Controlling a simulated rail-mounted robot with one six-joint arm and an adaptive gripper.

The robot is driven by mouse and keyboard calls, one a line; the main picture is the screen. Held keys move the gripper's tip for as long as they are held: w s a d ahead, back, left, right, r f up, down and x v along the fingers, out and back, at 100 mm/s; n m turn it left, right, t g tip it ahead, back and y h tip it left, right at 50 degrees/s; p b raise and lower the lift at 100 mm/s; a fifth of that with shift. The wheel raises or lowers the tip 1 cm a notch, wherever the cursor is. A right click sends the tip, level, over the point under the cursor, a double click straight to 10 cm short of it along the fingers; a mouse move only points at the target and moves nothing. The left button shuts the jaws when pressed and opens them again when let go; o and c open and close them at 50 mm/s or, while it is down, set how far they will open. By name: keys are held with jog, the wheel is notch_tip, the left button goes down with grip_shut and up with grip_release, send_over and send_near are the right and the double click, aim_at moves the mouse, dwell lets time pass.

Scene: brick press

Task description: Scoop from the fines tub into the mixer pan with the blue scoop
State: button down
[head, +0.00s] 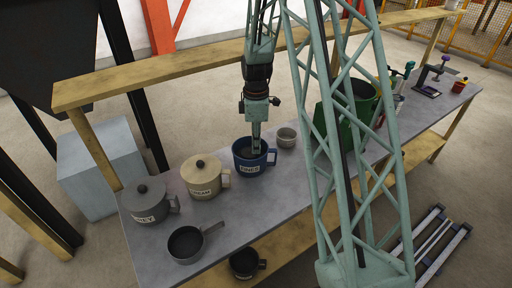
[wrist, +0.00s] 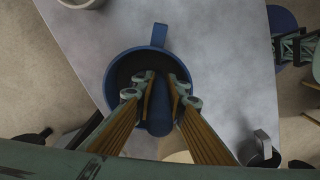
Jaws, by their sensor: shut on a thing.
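The fines tub (head: 243,163) is a blue mug-like tub with a handle and a FINES label, standing on the bench; its dark inside shows in the wrist view (wrist: 120,72). My gripper (head: 257,146) points down into its mouth. In the wrist view, my gripper's fingers (wrist: 160,86) are shut around a blue piece, the blue scoop (wrist: 159,120). The scoop's bowl is hidden, so I cannot tell whether it carries fines. A green vessel (head: 351,132), apparently the mixer pan, stands to the right, partly behind my lattice arm.
A cream lidded tub (head: 201,181) and a grey lidded tub (head: 146,206) stand to the left. A dark saucepan (head: 186,244) is at the front left. A small grey cup (head: 287,137) stands between the fines tub and green vessel. A timber rail (head: 190,66) runs behind the bench.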

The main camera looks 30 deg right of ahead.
jog(key=shift+r+p, duration=2.6)
jog(key=shift+r, duration=3.2)
jog(key=shift+r, duration=0.3)
jog(key=shift+r+p, duration=1.3)
jog(key=shift+r, duration=1.4)
